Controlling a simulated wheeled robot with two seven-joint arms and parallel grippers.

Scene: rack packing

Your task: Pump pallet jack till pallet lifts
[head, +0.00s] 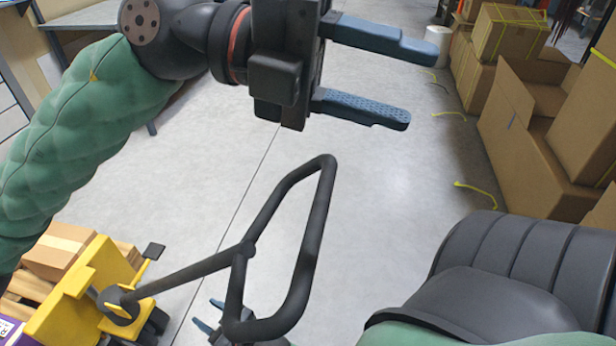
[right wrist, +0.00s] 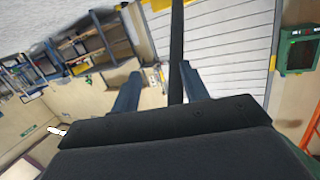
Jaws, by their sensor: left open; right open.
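The pallet jack has a yellow body (head: 70,310) at the lower left of the head view. Its dark shaft (head: 190,273) runs to a black loop handle (head: 318,205) in the middle. A wooden pallet (head: 22,287) with a cardboard box on it is partly in view behind the yellow body. My left gripper (head: 407,82) is open and empty, above and apart from the loop. My right gripper (head: 205,318) shows blue fingertips near the loop's lower end. In the right wrist view its fingers (right wrist: 160,88) are apart, with a dark bar (right wrist: 177,50) between them; contact is unclear.
Cardboard boxes (head: 545,125) stand along the right, with yellow straps (head: 478,192) on the floor beside them. A grey workbench (head: 85,18) is at the upper left. The grey floor (head: 380,180) in the middle is clear.

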